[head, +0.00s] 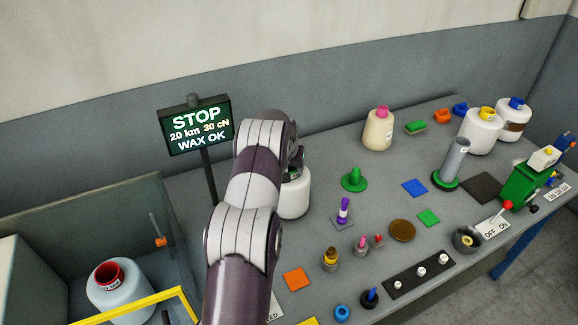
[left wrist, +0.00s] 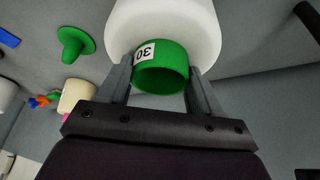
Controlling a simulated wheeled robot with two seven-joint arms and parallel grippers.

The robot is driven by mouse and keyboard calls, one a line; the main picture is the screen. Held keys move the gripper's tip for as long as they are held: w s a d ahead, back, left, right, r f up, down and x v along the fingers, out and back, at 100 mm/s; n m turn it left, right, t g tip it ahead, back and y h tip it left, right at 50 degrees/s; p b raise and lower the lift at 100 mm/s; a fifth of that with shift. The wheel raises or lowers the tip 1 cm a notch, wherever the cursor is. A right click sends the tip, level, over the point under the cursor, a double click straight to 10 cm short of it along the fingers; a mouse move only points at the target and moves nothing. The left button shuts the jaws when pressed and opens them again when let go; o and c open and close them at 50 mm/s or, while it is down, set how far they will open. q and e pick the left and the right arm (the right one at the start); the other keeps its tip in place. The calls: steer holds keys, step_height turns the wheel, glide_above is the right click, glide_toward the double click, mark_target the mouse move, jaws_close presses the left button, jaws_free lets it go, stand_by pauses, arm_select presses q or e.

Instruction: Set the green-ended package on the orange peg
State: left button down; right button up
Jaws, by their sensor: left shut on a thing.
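My left gripper (left wrist: 160,80) is shut on the green end of a white package (left wrist: 185,22), a green collar labelled 30. In the head view the package (head: 295,198) is upright, partly behind my left arm; whether it touches the table is unclear. A small orange peg-like piece (head: 441,115) is at the back of the table, beside a blue one. Another orange piece with a grey rod (head: 160,242) is in the glass-sided bin at left. I cannot tell which is the orange peg. My right gripper is not in view.
A green cone-like peg (head: 354,181) stands right of the package. A cream package (head: 377,130) with a pink top stands behind. A STOP sign (head: 196,125) rises at left. Small bobbins, colored squares and a switch plate (head: 492,229) cover the front and right.

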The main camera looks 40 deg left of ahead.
arm_select(q)
steer(key=shift+f, duration=0.2)
stand_by(0.3)
steer(key=shift+c, duration=0.9)
jaws_free()
steer(key=shift+o, duration=0.3)
steer(key=shift+s, duration=0.1)
steer(key=b+v, duration=0.4)
steer(key=v, duration=0.8)
steer(key=shift+r, duration=0.4)
steer(key=shift+s+d, duration=0.1)
